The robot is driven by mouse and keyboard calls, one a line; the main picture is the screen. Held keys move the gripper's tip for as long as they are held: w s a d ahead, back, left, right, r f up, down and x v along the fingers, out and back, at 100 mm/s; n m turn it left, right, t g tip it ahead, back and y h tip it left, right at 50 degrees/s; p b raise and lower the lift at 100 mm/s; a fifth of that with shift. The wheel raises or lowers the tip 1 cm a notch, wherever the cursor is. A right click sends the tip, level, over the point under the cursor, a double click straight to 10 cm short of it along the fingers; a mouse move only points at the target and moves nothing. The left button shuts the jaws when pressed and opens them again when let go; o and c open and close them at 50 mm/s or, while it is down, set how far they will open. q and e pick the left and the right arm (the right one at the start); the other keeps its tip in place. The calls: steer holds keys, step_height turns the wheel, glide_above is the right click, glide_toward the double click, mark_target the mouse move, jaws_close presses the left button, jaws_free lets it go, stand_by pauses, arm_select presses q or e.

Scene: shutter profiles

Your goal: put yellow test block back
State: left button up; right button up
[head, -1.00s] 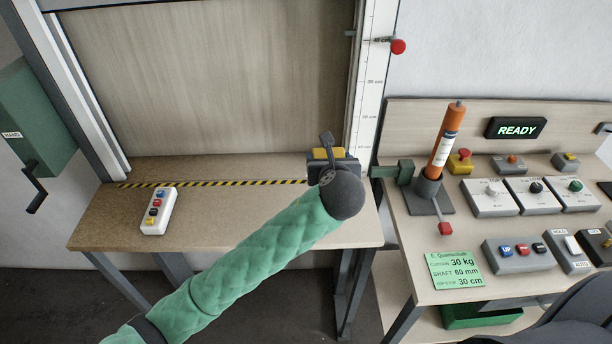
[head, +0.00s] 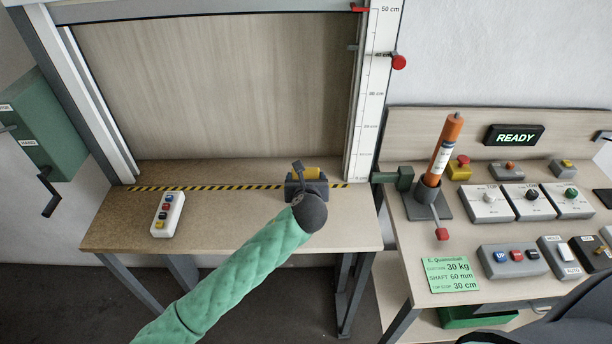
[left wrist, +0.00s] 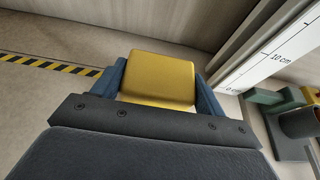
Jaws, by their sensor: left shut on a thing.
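The yellow test block (left wrist: 158,78) is between the two fingers of my left gripper (left wrist: 160,92) in the left wrist view. In the head view the block (head: 312,173) shows only in part behind my left gripper (head: 307,182), which is shut on it. The gripper is over the right part of the wooden table, close to the black-and-yellow striped line (head: 220,187). Whether the block touches the table cannot be told. My right gripper is not in view.
A white button box (head: 167,214) lies on the table's left part. The scale post (head: 371,110) with a red knob (head: 399,62) stands at the right. A bench (head: 405,260) with an orange cylinder (head: 444,150) in a holder and several control boxes stands further right. The table between is clear.

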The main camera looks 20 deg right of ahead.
arm_select(q)
steer(key=shift+f, duration=0.15)
steer(key=o, duration=1.1)
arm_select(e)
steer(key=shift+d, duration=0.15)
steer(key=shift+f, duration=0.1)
arm_select(q)
steer(key=shift+s, duration=0.2)
steer(key=b+v, duration=0.3)
steer(key=v, duration=0.7)
steer(key=shift+v, duration=0.85)
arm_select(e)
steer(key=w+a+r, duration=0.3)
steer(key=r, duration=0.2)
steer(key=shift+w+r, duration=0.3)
